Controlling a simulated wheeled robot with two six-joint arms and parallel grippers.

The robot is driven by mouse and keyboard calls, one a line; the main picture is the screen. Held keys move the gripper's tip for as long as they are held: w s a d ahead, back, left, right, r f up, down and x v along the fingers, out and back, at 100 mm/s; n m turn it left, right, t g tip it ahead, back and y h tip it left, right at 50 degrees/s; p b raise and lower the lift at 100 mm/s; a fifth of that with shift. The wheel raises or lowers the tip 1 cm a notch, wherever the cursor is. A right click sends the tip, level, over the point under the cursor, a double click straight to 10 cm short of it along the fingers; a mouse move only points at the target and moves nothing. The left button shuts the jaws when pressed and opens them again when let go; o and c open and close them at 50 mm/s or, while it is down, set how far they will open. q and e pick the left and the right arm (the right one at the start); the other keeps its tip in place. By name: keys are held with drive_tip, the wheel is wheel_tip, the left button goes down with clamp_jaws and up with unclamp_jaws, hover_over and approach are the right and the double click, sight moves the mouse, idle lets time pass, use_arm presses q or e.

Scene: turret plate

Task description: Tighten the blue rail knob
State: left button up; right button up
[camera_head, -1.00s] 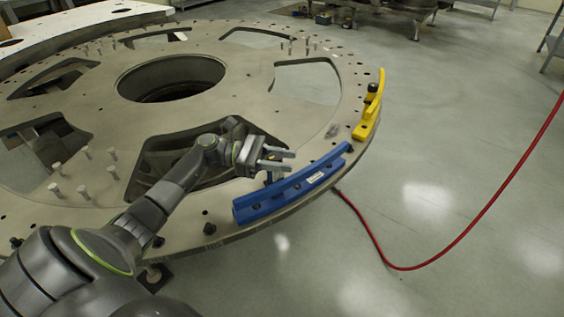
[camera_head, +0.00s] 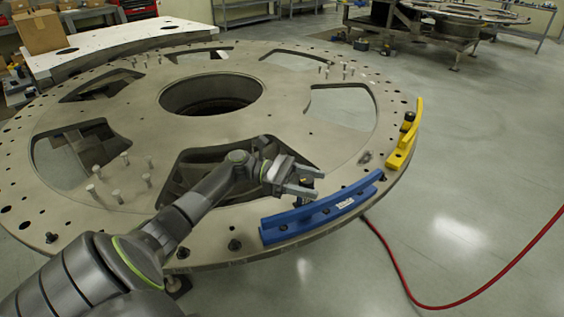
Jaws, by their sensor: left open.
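The blue rail (camera_head: 325,217) is a curved blue block on the near right edge of the large round metal plate (camera_head: 215,247). A small dark knob (camera_head: 300,203) shows on the rail's inner side, just below my fingers and partly hidden by them. My left gripper (camera_head: 318,184) is open, its two grey fingers pointing right above the knob. I see nothing between the fingers. I cannot tell whether they touch the knob. My right gripper is not in view.
A yellow rail (camera_head: 404,150) with a black knob (camera_head: 408,121) sits further along the rim. Several upright metal pins (camera_head: 117,196) stand on the plate. A red hose (camera_head: 470,304) lies on the floor at right. Large cut-outs open in the plate.

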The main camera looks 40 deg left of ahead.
use_arm(q)
drive_tip(key=b+v, duration=0.4)
drive_tip(key=v, duration=1.2)
drive_tip(key=shift+a, duration=0.1)
